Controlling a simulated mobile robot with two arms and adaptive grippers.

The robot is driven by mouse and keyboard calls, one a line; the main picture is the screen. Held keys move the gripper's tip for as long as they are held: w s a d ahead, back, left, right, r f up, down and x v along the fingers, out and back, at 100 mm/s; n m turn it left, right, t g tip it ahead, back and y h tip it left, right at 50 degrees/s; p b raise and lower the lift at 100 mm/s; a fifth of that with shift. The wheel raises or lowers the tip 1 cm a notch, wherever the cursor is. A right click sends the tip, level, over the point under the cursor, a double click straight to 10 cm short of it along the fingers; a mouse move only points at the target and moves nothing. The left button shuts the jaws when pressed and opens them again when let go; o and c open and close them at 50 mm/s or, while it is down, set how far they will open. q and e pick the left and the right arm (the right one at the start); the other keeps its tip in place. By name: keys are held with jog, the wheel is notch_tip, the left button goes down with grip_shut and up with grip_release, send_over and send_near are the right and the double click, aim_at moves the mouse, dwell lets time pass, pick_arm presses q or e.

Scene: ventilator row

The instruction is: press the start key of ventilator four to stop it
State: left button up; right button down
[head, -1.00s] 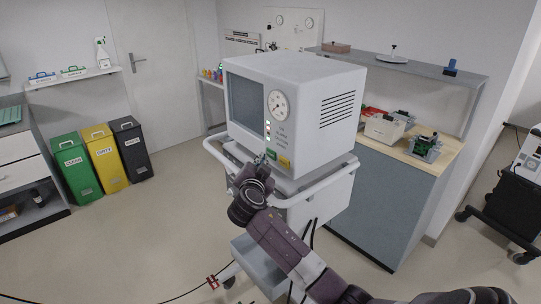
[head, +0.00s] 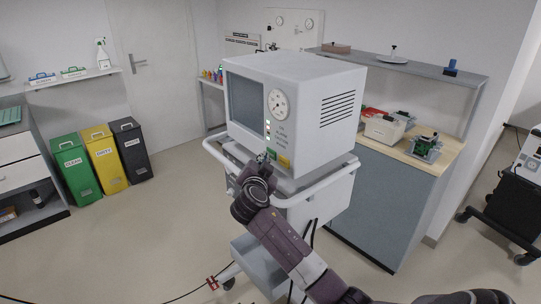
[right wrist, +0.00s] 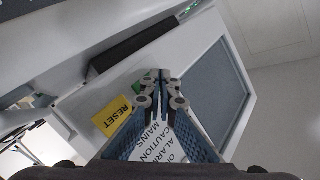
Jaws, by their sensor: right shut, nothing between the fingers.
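A white ventilator (head: 337,119) stands on a wheeled cart, its screen, round gauge and key panel facing me. The yellow RESET key (right wrist: 113,114) is at the lower front panel; it also shows in the head view (head: 284,161). A green key (right wrist: 139,88) beside it is partly hidden behind my fingers. My right gripper (head: 265,156) is shut and empty, its fingertips close in front of the green key; they also show in the right wrist view (right wrist: 162,84). I cannot tell whether they touch it. No ventilator number is readable. My left gripper is not in view.
A white cart rail (head: 212,149) runs around the ventilator below my gripper. A bench (head: 388,205) with boxes stands behind to the right. Green, yellow and black bins (head: 104,164) stand at the left.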

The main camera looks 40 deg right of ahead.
jog(key=shift+d, duration=0.35)
dwell(0.5)
jog(key=shift+a+b, duration=0.1)
jog(key=shift+b, duration=0.25)
jog(key=shift+a+b, duration=0.3)
jog(key=shift+a, duration=0.35)
jog(key=a+b, duration=0.1)
jog(key=a, duration=0.3)
jog(key=shift+f+b, duration=0.1)
jog(key=shift+b, duration=0.2)
jog(key=shift+s+a, duration=0.1)
jog(key=shift+a, duration=0.4)
